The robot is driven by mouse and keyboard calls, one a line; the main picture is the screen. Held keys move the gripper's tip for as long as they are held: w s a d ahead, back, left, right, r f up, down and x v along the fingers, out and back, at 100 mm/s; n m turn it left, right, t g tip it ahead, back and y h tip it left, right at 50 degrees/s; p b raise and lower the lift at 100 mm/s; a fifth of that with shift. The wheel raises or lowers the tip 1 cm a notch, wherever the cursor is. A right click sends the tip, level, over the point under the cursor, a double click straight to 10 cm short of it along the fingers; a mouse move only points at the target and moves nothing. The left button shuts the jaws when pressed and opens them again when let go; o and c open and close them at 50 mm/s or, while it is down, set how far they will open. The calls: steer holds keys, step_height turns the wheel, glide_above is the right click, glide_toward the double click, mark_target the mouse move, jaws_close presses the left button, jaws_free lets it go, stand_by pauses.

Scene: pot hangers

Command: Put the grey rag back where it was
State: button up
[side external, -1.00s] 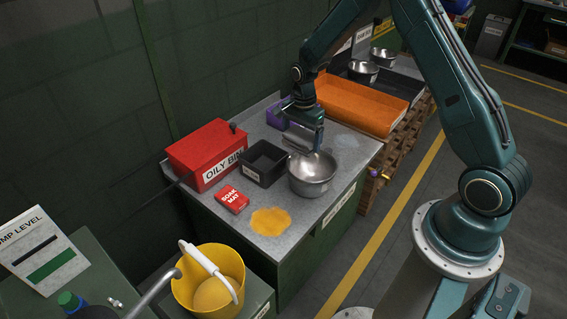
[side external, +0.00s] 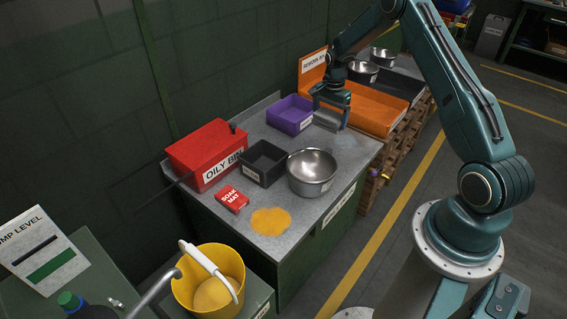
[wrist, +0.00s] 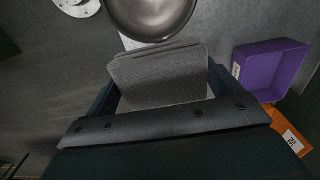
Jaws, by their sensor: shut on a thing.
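My gripper (side external: 329,117) is shut on the grey rag (wrist: 160,76), which looks like a folded, flat stack between the two fingers in the wrist view. In the side view the rag (side external: 328,125) hangs at the fingertips, above the back right part of the grey bench (side external: 325,219). It is between the purple tray and the orange tray. The exact gap between the rag and the bench top is hard to tell.
A steel bowl (side external: 312,180) stands in front of the gripper. A purple tray (side external: 290,116) is to its left and an orange tray (side external: 385,117) to its right. A black bin (side external: 263,163), red oily bin (side external: 207,153), small red box (side external: 232,199) and yellow spill (side external: 270,221) are further left.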

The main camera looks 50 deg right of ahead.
steer(key=s+d+f, duration=0.1)
steer(key=s+d, duration=0.2)
steer(key=d, duration=0.6)
steer(key=f, duration=1.6)
steer(key=shift+w+f, duration=0.25)
steer(key=shift+f, duration=0.05)
steer(key=shift+f, duration=1.85)
steer(key=shift+f, duration=0.1)
steer(key=o, duration=0.9)
steer(key=shift+c, duration=0.2)
step_height(320, 180, up, 12)
